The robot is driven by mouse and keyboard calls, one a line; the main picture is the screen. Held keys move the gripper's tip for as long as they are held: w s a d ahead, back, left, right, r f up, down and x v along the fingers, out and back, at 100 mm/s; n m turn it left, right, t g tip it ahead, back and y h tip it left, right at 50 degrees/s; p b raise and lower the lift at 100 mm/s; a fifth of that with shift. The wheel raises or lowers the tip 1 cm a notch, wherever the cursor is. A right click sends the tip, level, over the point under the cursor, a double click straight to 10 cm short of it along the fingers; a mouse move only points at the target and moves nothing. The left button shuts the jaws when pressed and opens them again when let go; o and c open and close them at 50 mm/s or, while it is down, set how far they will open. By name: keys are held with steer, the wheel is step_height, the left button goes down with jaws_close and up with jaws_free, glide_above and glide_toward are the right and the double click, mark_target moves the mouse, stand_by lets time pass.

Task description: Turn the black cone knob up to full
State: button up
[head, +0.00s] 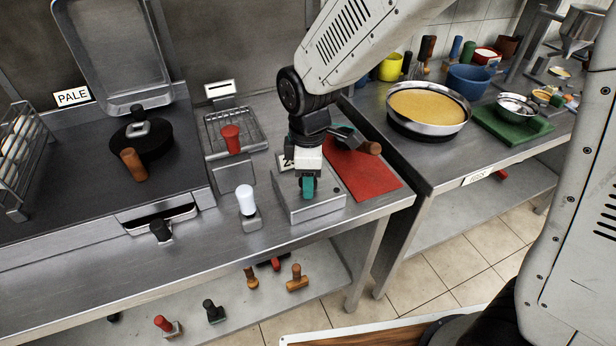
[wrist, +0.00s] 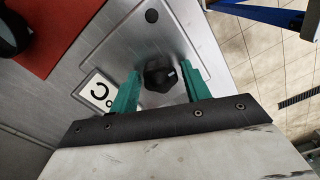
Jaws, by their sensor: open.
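The black knob (wrist: 160,76) shows in the wrist view on top of a flat steel box (wrist: 185,40), seen nearly end-on, with a small white mark on its right side. My gripper (wrist: 160,70) is open, with one teal finger on each side of the knob; whether they touch it, I cannot tell. In the head view my gripper (head: 308,188) points down over the steel box (head: 318,207), and the knob is hidden behind it.
A red mat (head: 362,168) lies right of the box. A white-handled piece (head: 246,198) and a red-handled one (head: 231,139) stand to its left. A black-handled piece (head: 160,230) is at the left counter's front. A yellow-filled pan (head: 430,105) sits on the right counter.

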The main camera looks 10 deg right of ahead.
steer(key=c, duration=1)
steer(key=shift+o, duration=0.2)
steer(key=m, duration=0.5)
steer(key=shift+f, duration=0.1)
steer(key=shift+m, duration=1)
steer(key=m, duration=0.2)
steer(key=shift+m, duration=0.4)
steer(key=m, duration=0.4)
